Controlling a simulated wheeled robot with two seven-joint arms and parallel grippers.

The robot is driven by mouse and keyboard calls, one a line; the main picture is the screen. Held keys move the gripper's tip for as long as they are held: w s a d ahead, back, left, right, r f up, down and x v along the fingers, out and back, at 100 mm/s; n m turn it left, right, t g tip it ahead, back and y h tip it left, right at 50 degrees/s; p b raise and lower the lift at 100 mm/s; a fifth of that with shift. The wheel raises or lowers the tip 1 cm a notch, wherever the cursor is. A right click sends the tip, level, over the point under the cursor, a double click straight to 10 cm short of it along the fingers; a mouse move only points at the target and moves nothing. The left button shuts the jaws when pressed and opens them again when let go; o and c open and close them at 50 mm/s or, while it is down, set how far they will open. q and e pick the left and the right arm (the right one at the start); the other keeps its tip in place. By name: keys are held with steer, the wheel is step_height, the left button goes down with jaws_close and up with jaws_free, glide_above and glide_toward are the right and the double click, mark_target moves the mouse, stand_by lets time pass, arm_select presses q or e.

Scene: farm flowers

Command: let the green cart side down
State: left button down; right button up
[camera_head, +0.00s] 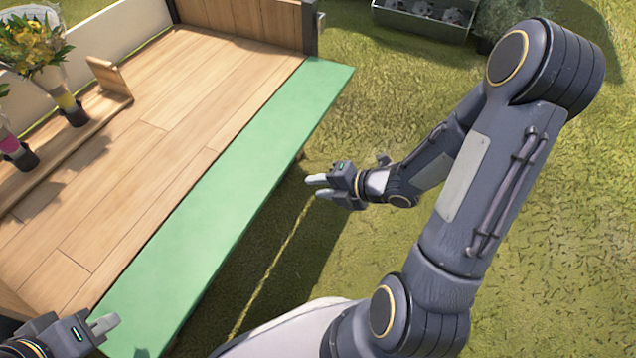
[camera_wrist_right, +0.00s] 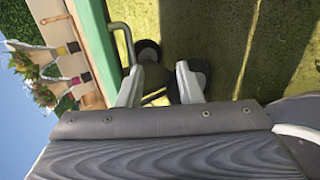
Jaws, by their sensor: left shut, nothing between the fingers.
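The green cart side (camera_head: 215,205) lies folded outward along the near long edge of the wooden cart bed (camera_head: 160,120), about level with it. In the right wrist view the green side (camera_wrist_right: 95,40) is seen edge-on, with a grey bent handle (camera_wrist_right: 125,38) beside it. My left gripper (camera_head: 104,326) is shut and empty over the near end of the green side; I cannot tell if it touches. My right gripper (camera_head: 312,187) is open and empty, just outside the green side's edge; its fingers show in the right wrist view (camera_wrist_right: 158,88).
Flower bouquets (camera_head: 40,60) stand in holders on a wooden rack (camera_head: 75,145) in the cart. A dark corner post (camera_head: 309,28) rises at the bed's far end. Cart wheels (camera_wrist_right: 148,52) show below the side. A grey planter (camera_head: 425,20) stands at the back; open grass lies right.

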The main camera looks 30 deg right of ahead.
steer(key=p+v, duration=0.3)
steer(key=v, duration=0.4)
steer(key=shift+s+d+r+p, duration=0.2)
steer(key=shift+s+p, duration=0.05)
steer(key=shift+p, duration=0.1)
stand_by(0.7)
